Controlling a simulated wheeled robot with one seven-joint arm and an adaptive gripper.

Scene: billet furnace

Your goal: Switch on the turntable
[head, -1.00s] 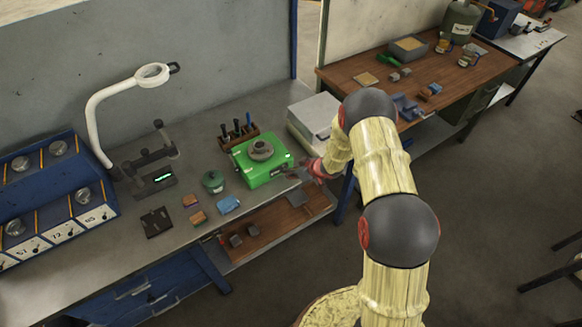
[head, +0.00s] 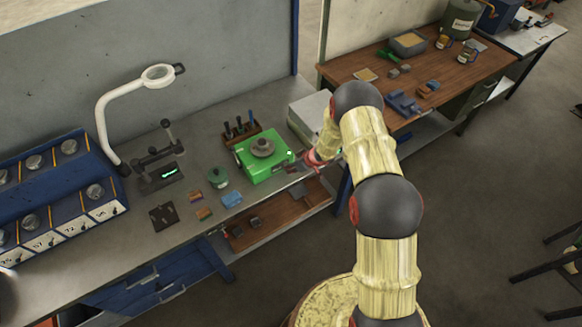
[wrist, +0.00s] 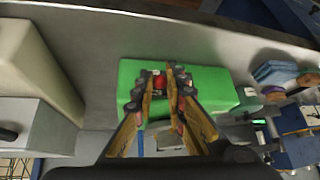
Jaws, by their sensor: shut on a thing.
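The turntable is a bright green box (head: 279,166) with a round grey plate (head: 262,147) on top, standing on the grey bench. In the wrist view its green face (wrist: 215,88) lies straight ahead of the fingers. My gripper (head: 300,163) is at the right front side of the turntable. In the wrist view my gripper's fingertips (wrist: 171,76) are close together at the green face, with a small red part (wrist: 160,82), which looks like a switch, at them. The fingers partly hide this part, and its position cannot be read.
A tool rack (head: 242,130) stands behind the turntable, and a pale box (head: 307,117) stands behind my gripper. Bare bench shows in front of the turntable.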

